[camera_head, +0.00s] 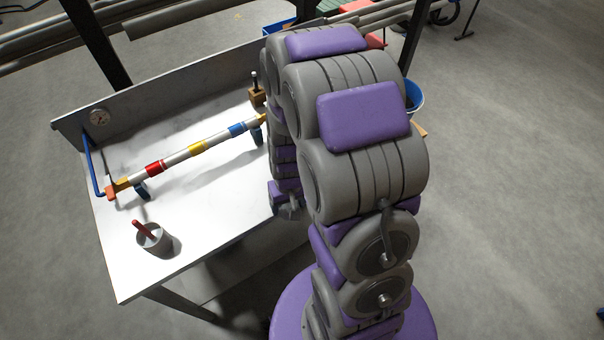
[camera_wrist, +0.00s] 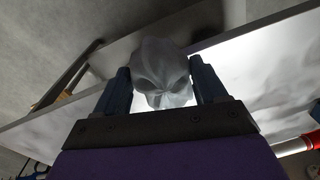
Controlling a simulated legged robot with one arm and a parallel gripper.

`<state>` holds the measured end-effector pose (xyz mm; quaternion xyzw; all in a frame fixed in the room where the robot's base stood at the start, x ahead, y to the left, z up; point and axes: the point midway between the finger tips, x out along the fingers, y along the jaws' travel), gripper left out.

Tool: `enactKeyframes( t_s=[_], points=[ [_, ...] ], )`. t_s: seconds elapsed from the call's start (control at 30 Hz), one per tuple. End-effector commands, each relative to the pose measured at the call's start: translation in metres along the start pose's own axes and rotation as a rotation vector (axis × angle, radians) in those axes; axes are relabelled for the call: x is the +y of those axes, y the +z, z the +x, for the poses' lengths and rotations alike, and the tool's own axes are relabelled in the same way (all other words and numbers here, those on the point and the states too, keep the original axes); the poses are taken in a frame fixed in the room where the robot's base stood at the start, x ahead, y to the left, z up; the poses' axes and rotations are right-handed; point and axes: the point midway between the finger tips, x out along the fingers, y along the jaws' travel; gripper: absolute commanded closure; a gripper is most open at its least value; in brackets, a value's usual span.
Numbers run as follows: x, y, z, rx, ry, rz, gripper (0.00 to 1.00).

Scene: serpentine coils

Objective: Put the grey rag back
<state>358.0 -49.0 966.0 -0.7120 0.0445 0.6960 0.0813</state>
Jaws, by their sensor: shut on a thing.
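The grey rag (camera_wrist: 162,72) is bunched between the two dark fingers of my gripper (camera_wrist: 163,88) in the wrist view. The fingers press on it from both sides, and it bulges out beyond their tips. A pale bench surface shows behind it; I cannot tell how far off that is. In the head view my arm hides the rag, and I cannot make out the fingers there. The arm's lower end is by the right side of the white bench (camera_head: 200,225).
A pipe (camera_head: 180,157) with red, yellow and blue bands lies across blue supports on the bench. A grey cup (camera_head: 154,240) holds a red-handled tool near the front. A gauge (camera_head: 99,117) is on the back panel. A blue bucket (camera_head: 415,95) stands behind my arm. Floor at right is clear.

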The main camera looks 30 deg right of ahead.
Motion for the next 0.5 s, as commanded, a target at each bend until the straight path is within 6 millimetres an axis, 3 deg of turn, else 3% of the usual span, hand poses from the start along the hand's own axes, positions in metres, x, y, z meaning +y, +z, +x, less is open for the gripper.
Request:
enactKeyframes(
  t_s=[0.17, 0.5],
  points=[
    [0.008, -0.009, 0.004, 0.002, 0.0, 0.009, 0.73],
    [0.037, -0.075, 0.01, 0.004, 0.002, 0.008, 0.73]
  ],
)
